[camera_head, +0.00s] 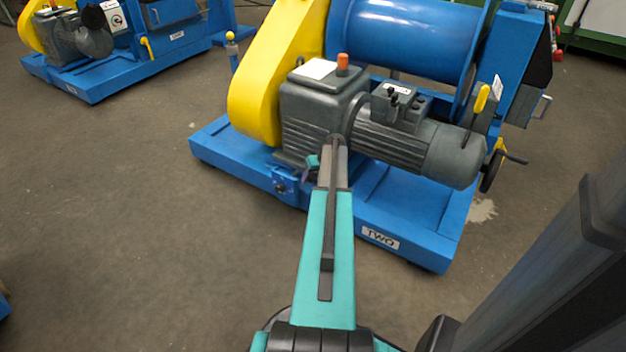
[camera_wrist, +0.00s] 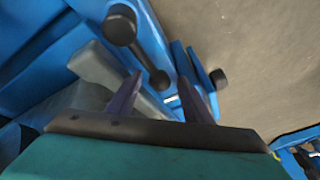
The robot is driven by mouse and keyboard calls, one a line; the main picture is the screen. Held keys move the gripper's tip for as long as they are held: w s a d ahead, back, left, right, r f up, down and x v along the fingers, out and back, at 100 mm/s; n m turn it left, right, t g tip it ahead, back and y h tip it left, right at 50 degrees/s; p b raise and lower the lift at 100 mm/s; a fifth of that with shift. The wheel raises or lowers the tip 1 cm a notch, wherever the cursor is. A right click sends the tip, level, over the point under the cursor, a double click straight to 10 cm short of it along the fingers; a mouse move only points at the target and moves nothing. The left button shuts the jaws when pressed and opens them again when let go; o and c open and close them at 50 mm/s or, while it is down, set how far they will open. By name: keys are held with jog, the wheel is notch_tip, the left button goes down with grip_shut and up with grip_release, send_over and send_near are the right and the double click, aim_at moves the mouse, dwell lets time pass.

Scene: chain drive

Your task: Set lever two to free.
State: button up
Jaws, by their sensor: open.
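The machine with a plate reading TWO (camera_head: 380,237) stands in front of me in the head view. My gripper in the wrist view (camera_wrist: 158,92) is open, its two dark fingers apart and pointing at the blue frame. A dark bar with rounded ends (camera_wrist: 141,52) shows just beyond the fingertips; I cannot tell whether it touches them. A black knob (camera_wrist: 218,78) on a blue arm is right of the right finger. I cannot tell for sure which part is lever two, nor its setting. In the head view my arm hides the gripper's end near a blue bracket (camera_head: 285,187).
The machine carries a yellow guard (camera_head: 262,95), a grey motor (camera_head: 410,150) and a blue drum (camera_head: 405,38). A yellow-topped lever (camera_head: 231,38) stands behind left. A handwheel (camera_head: 492,170) is at the right. A similar blue machine (camera_head: 120,75) is at the far left. The front-left floor is mostly clear.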

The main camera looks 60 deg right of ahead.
jog(key=shift+f, duration=0.1)
jog(key=shift+c, duration=0.5)
grip_shut()
jog(key=shift+w+a, duration=0.2)
